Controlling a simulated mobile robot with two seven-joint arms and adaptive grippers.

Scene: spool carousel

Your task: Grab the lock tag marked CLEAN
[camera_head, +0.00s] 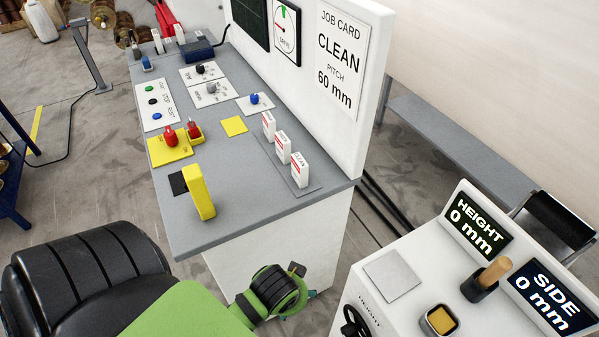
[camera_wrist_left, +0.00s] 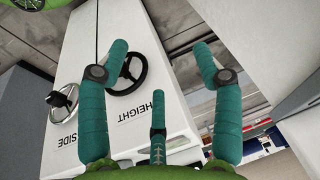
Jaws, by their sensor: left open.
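Three white lock tags with red stripes stand in a row on a grey plate at the right edge of the grey console top. The nearest tag (camera_head: 299,170) seems to read CLEAN; its lettering is small. The middle tag (camera_head: 283,147) and far tag (camera_head: 268,125) are too small to read surely. My left gripper (camera_wrist_left: 160,60) is open and empty, its teal fingers spread in the left wrist view. In the head view it is mostly hidden behind my wrist, low beside the console's front right, apart from the tags. My right gripper is not in view.
A yellow upright block (camera_head: 200,193) stands on the console's near left part. A job card (camera_head: 342,58) reading CLEAN, 60 mm is on the white panel behind. A white cabinet (camera_head: 400,310) with HEIGHT and SIDE displays stands at right; its handwheel (camera_wrist_left: 128,75) shows beyond my fingers.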

